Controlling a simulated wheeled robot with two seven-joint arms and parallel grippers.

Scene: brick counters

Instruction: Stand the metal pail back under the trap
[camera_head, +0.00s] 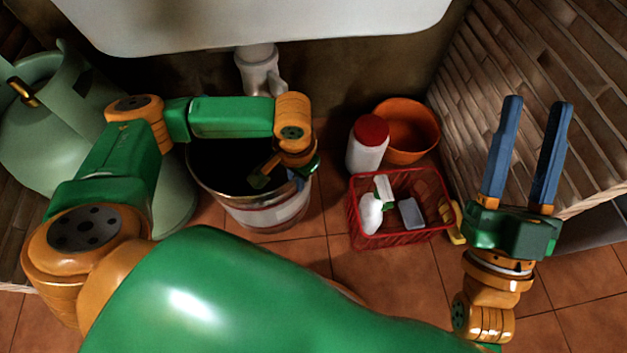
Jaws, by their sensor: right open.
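The metal pail (262,213) stands upright on the tiled floor under the sink, below and slightly in front of the white trap (258,72). My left gripper (292,184) is at the pail's right rim, with its blue fingers mostly hidden by the wrist. I cannot tell whether it is shut on the rim. My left forearm crosses in front of the pail's back rim. My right gripper (530,150) is open and empty, raised at the right with its blue fingers pointing up in the picture.
A red basket (402,237) with bottles and a sponge stands right of the pail. Behind it are a white bottle with a red lid (367,146) and an orange bowl (410,130). A green gas cylinder (40,140) is at the left. A brick wall (560,60) bounds the right.

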